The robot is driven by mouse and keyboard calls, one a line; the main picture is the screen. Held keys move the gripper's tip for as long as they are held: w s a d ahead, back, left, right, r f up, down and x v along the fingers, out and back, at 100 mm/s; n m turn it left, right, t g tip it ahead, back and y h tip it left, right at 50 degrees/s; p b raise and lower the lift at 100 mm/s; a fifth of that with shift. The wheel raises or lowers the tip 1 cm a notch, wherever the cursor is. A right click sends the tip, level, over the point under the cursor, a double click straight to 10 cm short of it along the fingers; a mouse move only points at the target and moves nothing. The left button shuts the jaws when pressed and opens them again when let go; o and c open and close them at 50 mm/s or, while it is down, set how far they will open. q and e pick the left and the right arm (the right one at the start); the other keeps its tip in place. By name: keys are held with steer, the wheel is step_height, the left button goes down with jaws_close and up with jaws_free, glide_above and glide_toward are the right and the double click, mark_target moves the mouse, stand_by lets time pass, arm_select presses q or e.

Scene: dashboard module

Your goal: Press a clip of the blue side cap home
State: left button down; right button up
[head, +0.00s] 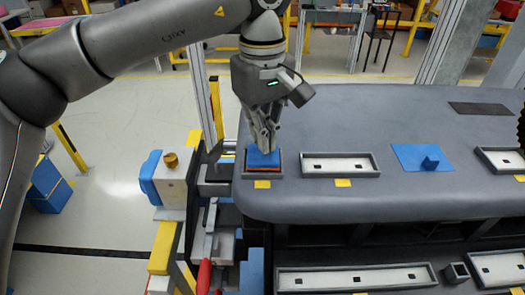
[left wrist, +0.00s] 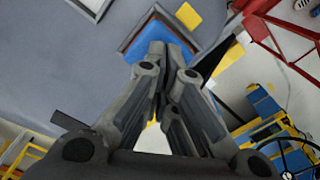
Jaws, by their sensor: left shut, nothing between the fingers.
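My left gripper (head: 264,146) points down over the left end of the grey dashboard, with its fingers shut and nothing between them. Right under its fingertips is a blue piece (head: 262,160), which looks like the blue side cap, in a dark-rimmed frame with an orange-red edge at the front. The left wrist view shows the shut fingertips (left wrist: 165,48) over this blue piece (left wrist: 138,48). The fingers hide part of it, including any clip under them. I cannot tell whether the fingertips touch it. My right gripper is not in view.
The dashboard (head: 350,110) has a white framed slot (head: 340,166) and a blue panel with a raised block (head: 422,158) to the right. A fixture with a blue-ended block (head: 150,178) and a red-handled clamp (head: 204,277) stand left of it. Its rear surface is mostly clear.

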arm_select(q)
steer(key=shift+s+f+b, duration=0.1)
steer(key=shift+f+b, duration=0.95)
steer(key=shift+f, duration=0.4)
stand_by(1.0)
steer(key=shift+r, duration=0.1)
stand_by(0.4)
steer(key=shift+r+p, duration=0.6)
steer(key=shift+r, duration=0.05)
step_height(320, 180, up, 7)
steer(key=p, duration=0.4)
steer(key=shift+f+p, duration=0.1)
steer(key=shift+p, duration=0.25)
steer(key=shift+f, duration=0.15)
